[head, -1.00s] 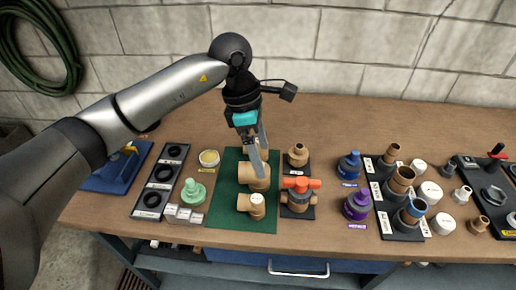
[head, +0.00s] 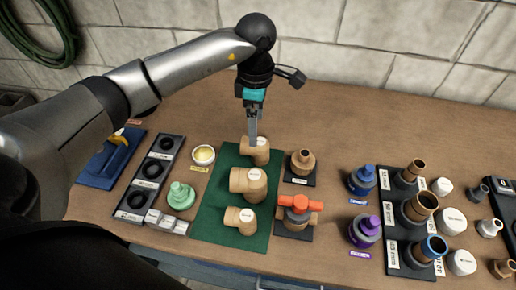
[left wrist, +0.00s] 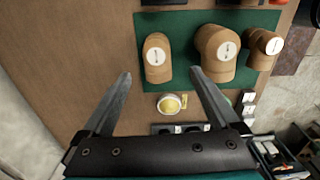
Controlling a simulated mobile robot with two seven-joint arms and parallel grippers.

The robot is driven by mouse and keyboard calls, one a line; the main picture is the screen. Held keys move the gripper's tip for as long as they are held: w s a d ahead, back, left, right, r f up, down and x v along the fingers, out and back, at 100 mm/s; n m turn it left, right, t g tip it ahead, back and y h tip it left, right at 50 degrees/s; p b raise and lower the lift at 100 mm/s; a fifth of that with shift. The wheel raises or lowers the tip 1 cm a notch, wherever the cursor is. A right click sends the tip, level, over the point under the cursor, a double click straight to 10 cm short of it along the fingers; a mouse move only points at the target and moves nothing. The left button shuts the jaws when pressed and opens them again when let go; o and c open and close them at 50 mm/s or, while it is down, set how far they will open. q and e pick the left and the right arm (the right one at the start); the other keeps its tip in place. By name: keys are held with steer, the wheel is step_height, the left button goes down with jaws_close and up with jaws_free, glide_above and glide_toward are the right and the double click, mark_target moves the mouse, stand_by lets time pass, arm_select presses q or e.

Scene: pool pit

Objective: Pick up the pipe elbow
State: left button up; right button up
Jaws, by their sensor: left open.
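Three tan pipe elbows with round white labels stand on a green mat (head: 212,217). They are the far elbow (head: 262,154), the middle elbow (head: 248,184) and the near elbow (head: 240,219). My left gripper (head: 253,143) points down at the far elbow, and its fingers cover part of it in the head view. In the left wrist view my left gripper (left wrist: 160,73) is open and empty, with the smallest-looking elbow (left wrist: 157,60) lined up between its fingertips. I cannot tell whether the fingers touch it. The right gripper is not in view.
An orange-handled valve (head: 298,212) and a tan fitting (head: 302,164) stand right of the mat. A green fitting (head: 180,196) and a yellow-topped cup (head: 203,155) stand left. Blue (head: 361,180) and purple fittings (head: 364,231) stand further right. The bench behind is clear.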

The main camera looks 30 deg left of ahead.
mark_target(256, 150)
arm_select(q)
step_height(256, 150, down, 3)
steer(key=shift+f, duration=0.55)
steer(key=shift+w+f, duration=0.1)
steer(key=shift+f, duration=0.25)
step_height(256, 150, down, 4)
steer(key=shift+w+f, duration=0.15)
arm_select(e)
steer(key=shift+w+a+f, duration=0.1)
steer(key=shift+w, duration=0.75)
arm_select(q)
jaws_close()
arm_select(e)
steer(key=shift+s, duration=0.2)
